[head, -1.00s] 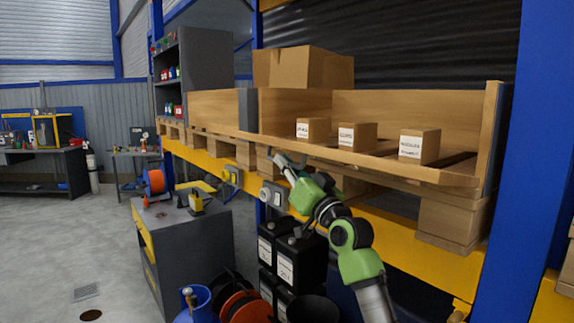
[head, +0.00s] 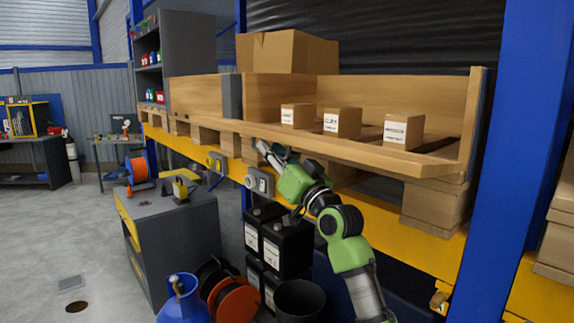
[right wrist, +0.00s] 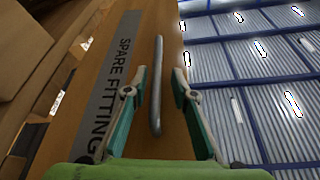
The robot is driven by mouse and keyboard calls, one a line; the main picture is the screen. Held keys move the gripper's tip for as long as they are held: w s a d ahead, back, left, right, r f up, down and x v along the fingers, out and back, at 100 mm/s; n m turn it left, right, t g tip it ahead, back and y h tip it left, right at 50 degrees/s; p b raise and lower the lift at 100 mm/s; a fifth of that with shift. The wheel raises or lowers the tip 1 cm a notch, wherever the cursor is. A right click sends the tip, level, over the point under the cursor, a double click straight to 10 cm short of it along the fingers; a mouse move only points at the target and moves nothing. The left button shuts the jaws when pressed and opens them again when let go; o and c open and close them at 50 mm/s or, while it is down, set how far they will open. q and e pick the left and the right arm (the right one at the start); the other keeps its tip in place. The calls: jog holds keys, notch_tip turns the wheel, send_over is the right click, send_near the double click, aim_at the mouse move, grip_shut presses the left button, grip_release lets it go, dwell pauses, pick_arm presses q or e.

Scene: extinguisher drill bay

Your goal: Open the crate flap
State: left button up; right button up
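The long wooden crate (head: 400,96) stands on the shelf with its front side open. Its front flap (head: 330,149) appears swung down and outward, showing as a narrow plank along the front. In the right wrist view the flap's wooden face (right wrist: 172,128) carries a grey label strip with "SPARE FITTING" and a grey bar handle (right wrist: 157,85). My right gripper (head: 265,148) is at the flap's front edge. Its fingers (right wrist: 156,86) are apart, one on each side of the handle in the picture, with gaps visible. Contact cannot be told. My left gripper is not in view.
Several small labelled cartons (head: 342,122) stand in the crate, and a large cardboard box (head: 287,53) is behind. A blue post (head: 512,160) rises at the right. Black containers (head: 287,246) stand below my arm, and a grey cabinet (head: 180,240) is at the left.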

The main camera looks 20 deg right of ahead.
aim_at(286, 159)
jog(key=v, duration=1)
jog(key=shift+d+r, duration=0.2)
jog(key=shift+r, duration=0.05)
jog(key=shift+s, duration=0.3)
jog(key=b+v, duration=0.5)
jog(key=v, duration=1.1)
jog(key=shift+w+d+f, duration=0.2)
jog(key=shift+d, duration=0.05)
dwell(0.4)
